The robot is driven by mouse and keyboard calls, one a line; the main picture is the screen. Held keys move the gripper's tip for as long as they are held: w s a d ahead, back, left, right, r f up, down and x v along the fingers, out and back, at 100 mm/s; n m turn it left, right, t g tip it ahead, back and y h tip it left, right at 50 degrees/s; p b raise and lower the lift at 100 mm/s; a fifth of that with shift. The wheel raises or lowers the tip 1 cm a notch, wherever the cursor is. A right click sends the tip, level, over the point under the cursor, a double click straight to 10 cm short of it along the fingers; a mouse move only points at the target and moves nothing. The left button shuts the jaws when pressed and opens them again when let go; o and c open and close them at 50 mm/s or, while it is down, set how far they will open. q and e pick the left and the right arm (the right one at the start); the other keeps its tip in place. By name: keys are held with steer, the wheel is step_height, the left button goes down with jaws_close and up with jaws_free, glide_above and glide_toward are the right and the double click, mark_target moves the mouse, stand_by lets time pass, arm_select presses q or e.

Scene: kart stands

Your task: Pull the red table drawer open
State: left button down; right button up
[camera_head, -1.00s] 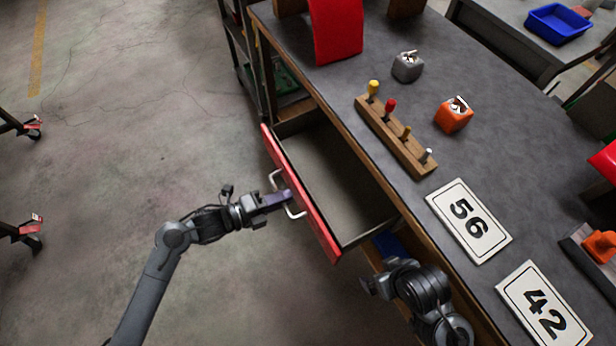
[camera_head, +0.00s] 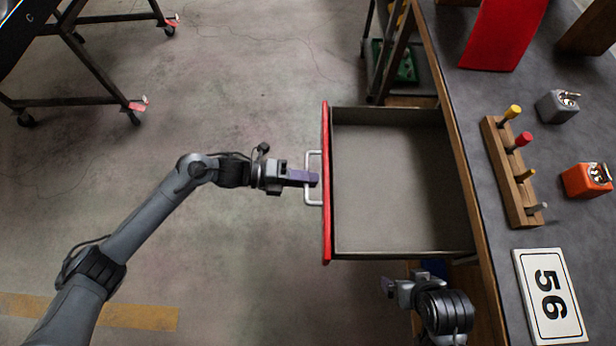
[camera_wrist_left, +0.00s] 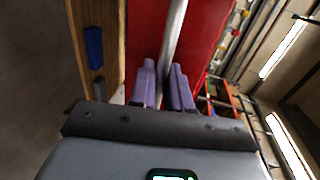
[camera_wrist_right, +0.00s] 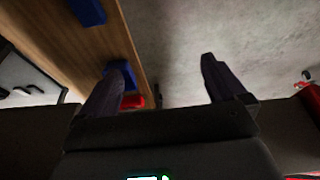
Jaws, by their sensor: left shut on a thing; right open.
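The red-fronted drawer (camera_head: 327,225) of the table stands pulled well out, and its grey inside is empty. A pale metal handle (camera_head: 313,203) runs along its red front. My left gripper (camera_head: 312,179) is shut on the handle, coming in from the left. In the left wrist view its purple fingers (camera_wrist_left: 164,85) are on either side of the handle bar (camera_wrist_left: 174,40), with the red front behind. My right gripper (camera_head: 388,287) is near the table's edge, below the drawer in the head view. In the right wrist view its dark fingers (camera_wrist_right: 163,85) are wide apart with nothing between them.
A dark wheeled stand (camera_head: 85,65) is at upper left. The floor left of the drawer is clear.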

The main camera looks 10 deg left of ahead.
arm_select(q)
steer(key=c, duration=1.3)
jaws_free()
steer(key=shift+c, duration=0.2)
steer(key=shift+a, duration=0.1)
steer(key=p+v, duration=0.2)
steer(key=v, duration=0.8)
steer(key=shift+a, duration=0.3)
steer(key=shift+r, duration=0.1)
